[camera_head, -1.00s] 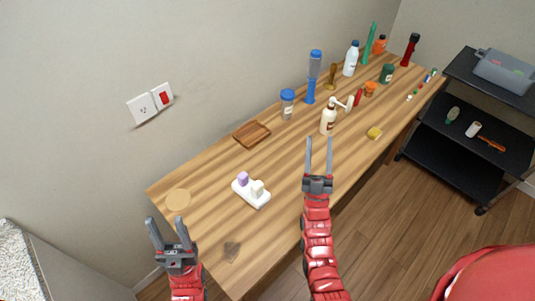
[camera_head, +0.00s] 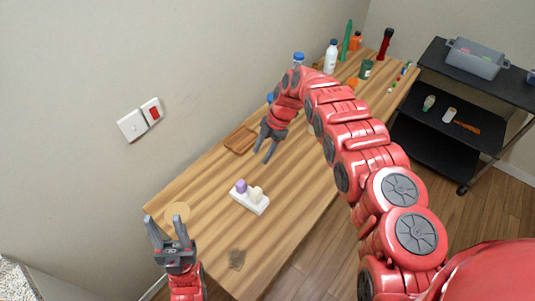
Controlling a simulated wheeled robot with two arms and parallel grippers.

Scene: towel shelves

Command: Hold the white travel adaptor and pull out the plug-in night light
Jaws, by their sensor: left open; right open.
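A white travel adaptor (camera_head: 245,202) lies on the wooden table, long and low. Two small pieces stand on its top: a purple one (camera_head: 241,186) and a cream one (camera_head: 256,194). I cannot tell for sure which is the night light. My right gripper (camera_head: 263,156) is open and empty, pointing down above the table, behind the adaptor and apart from it. My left gripper (camera_head: 165,222) is open and empty near the table's left end, to the left of the adaptor.
A brown wooden tray (camera_head: 240,140) lies behind, near the wall. Bottles such as a white one (camera_head: 331,58) stand at the far end; my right arm hides others. The table around the adaptor is clear.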

